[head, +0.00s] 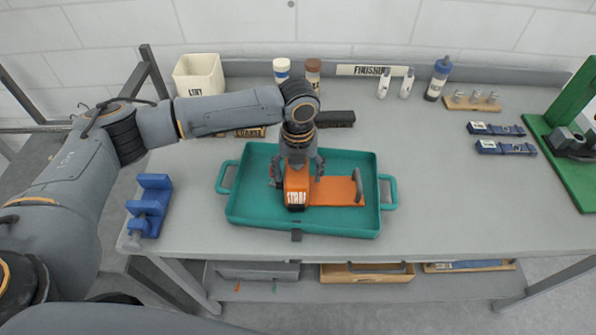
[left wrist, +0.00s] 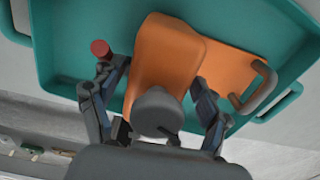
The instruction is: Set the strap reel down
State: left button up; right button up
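An orange block with a white-lettered label (head: 297,196), which I take to be the strap reel, is in the teal tray (head: 347,220). A flat orange plate (head: 338,191) with a grey handle (head: 357,185) extends to its right. My left gripper (head: 297,179) points down over the block with its fingers spread on either side. The left wrist view shows the block (left wrist: 168,55) between the fingers, with a gap on the left; contact on the right is unclear. The block's underside is hidden. My right gripper is not in view.
A red knob (left wrist: 100,48) sits by one finger. A blue vise-like fixture (head: 149,205) stands left of the tray. A cream bin (head: 199,74), jars and bottles line the back. A green stand (head: 568,150) is at far right.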

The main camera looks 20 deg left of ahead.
pick_arm(q)
notch_tip(320, 180, up, 11)
jog(key=b, duration=0.2)
jog(key=shift+f+b, duration=0.1)
jog(key=shift+b, duration=0.3)
jog(key=shift+r, duration=0.8)
jog(key=shift+f, duration=0.1)
